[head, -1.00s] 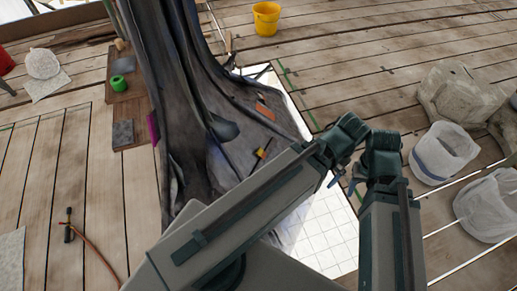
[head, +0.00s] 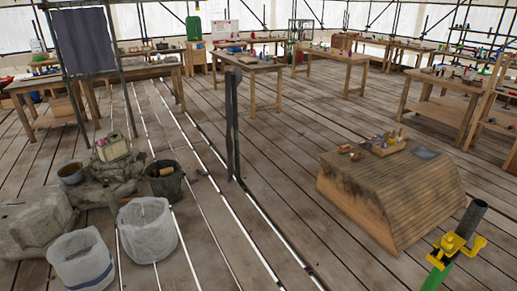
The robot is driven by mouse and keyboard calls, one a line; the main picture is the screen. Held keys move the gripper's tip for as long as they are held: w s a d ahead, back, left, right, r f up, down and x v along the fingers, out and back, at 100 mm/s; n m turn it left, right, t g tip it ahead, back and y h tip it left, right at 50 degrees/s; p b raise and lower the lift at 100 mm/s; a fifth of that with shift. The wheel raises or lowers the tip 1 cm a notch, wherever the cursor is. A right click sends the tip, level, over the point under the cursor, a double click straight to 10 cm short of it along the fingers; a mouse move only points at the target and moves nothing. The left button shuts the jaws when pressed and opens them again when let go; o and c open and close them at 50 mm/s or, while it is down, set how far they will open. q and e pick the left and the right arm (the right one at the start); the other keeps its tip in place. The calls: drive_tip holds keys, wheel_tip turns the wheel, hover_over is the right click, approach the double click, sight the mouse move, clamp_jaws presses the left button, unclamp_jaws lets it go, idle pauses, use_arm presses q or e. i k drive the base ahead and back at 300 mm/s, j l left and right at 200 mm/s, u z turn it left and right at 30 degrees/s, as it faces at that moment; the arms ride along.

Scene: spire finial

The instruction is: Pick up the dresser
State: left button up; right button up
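I cannot make out a dresser for certain in the head view. Small tools lie in a wooden tray (head: 389,143) on top of a sloped, boarded wooden block (head: 385,195) on the right; they are too small to tell apart. More small items lie on the workbenches at the back, also too small to name. Neither of my grippers shows in the head view, so I cannot see what they hold.
Two white bags (head: 147,230) (head: 82,262), stone blocks (head: 35,225) and a dark bucket (head: 163,180) stand at left. A dark post (head: 232,125) stands mid-floor. A yellow clamp (head: 455,247) on a pole is at right. Workbenches (head: 250,68) line the back. The middle planks are clear.

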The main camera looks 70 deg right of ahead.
sight(345, 149)
drive_tip(key=z, duration=2.9)
drive_tip(key=i+u, duration=0.25)
drive_tip(key=i, duration=3)
drive_tip(key=i+z, duration=0.1)
drive_tip(key=i, duration=1.4)
